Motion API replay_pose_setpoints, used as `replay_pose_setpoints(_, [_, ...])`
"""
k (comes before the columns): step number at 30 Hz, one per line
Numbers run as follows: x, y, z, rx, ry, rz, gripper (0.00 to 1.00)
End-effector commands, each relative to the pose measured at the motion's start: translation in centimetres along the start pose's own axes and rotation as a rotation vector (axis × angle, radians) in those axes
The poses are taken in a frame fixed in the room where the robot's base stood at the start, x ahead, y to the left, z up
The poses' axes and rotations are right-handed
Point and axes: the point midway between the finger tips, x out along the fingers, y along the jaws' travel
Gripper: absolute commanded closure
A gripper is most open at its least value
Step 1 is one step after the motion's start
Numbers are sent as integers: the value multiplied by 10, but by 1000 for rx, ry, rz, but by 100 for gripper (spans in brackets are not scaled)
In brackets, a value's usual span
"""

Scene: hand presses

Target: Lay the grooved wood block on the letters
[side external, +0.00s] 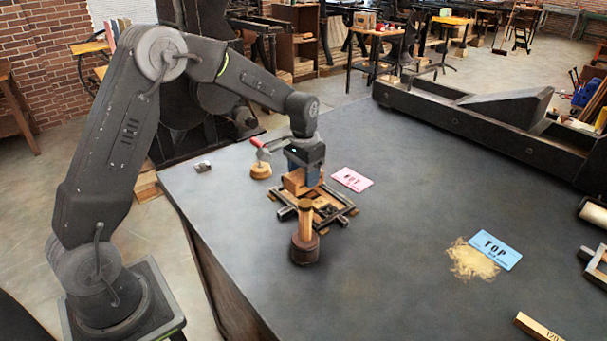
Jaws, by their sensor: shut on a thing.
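My gripper (304,172) points down over the table and is shut on the brown wood block (296,185). The block is at the upper left part of a dark metal frame with wooden pieces (337,213) lying flat on the table. I cannot tell whether the block touches the frame or hangs just above it. The groove is not clear at this size. The letters cannot be made out inside the frame; the block, gripper and a mallet hide part of it.
A wooden mallet (305,245) stands upright just in front of the frame. A red-handled tool on a round base (261,165) and a pink card (352,179) are close by. A blue TOP card (495,250) lies by sawdust (470,262).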

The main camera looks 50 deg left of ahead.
Motion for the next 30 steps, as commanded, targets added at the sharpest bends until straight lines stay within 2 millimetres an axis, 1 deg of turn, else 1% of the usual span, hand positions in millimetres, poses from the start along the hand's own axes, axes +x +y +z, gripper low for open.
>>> replay_pose_setpoints(2, [3, 0, 0, 0, 1, 0, 74])
replay_pose_setpoints(8, [3, 0, 0, 0, 2, 0, 74])
replay_pose_setpoints(12, [6, 0, 0, 0, 1, 0, 74])
replay_pose_setpoints(13, [6, 0, 0, 0, 0, 0, 45])
replay_pose_setpoints(19, [6, 0, 0, 0, 1, 0, 26])
replay_pose_setpoints(21, [6, 0, 0, 0, 1, 0, 22])
replay_pose_setpoints(27, [6, 0, 0, 0, 1, 0, 22])
replay_pose_setpoints(30, [1, 0, 0, 0, 3, -1, 22])
